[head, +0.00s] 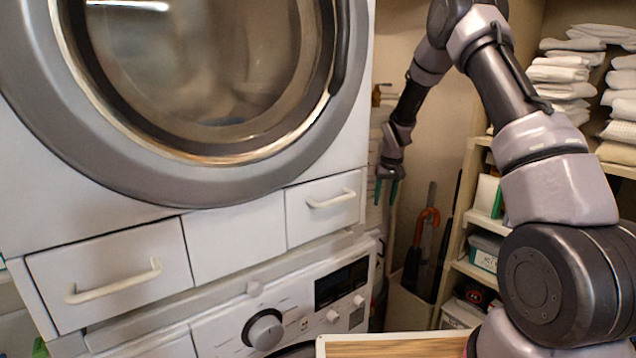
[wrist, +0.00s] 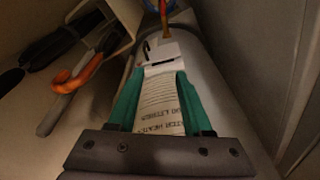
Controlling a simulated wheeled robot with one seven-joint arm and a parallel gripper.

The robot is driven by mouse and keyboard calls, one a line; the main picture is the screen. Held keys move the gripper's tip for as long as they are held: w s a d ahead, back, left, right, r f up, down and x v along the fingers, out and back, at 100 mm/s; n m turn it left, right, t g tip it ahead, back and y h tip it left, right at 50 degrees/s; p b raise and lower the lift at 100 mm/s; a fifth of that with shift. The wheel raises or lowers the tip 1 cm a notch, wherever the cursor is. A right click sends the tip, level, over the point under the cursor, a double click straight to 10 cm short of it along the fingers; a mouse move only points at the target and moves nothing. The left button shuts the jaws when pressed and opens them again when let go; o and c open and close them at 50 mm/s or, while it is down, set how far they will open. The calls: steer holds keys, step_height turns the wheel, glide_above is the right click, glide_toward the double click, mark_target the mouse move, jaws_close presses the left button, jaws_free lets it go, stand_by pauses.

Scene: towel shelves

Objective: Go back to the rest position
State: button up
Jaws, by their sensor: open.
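My gripper (head: 387,190) hangs at the end of my arm in the gap between the stacked machines and the towel shelves. Its green fingers point down and stand apart, with nothing held between them. In the wrist view the two green fingers of my gripper (wrist: 160,105) frame a white printed label (wrist: 160,100) on a pale surface beyond them. I cannot tell how far that label is from the fingertips.
A dryer (head: 345,90) stands above a washer (head: 215,335) on the left. Shelves (head: 470,200) with folded towels (head: 565,75) are on the right. A bin (head: 408,305) holds umbrellas, one with an orange handle (head: 424,222). A wooden surface (head: 400,347) lies at the bottom.

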steer(key=s+d+r+m+t, duration=0.1)
steer(key=s+r, duration=0.6)
steer(key=r, duration=0.6)
steer(key=s+d+r+m+t, duration=0.1)
steer(key=s+r, duration=0.7)
steer(key=r, duration=0.4)
steer(key=s+r+m+t, duration=0.1)
steer(key=s+r, duration=0.3)
steer(key=s, duration=0.8)
steer(key=s+r+m+t+y, duration=0.1)
steer(key=s+r, duration=0.3)
steer(key=s, duration=0.8)
steer(key=shift+s+t+y, duration=0.25)
steer(key=shift+t+y, duration=0.05)
steer(key=shift+t, duration=0.3)
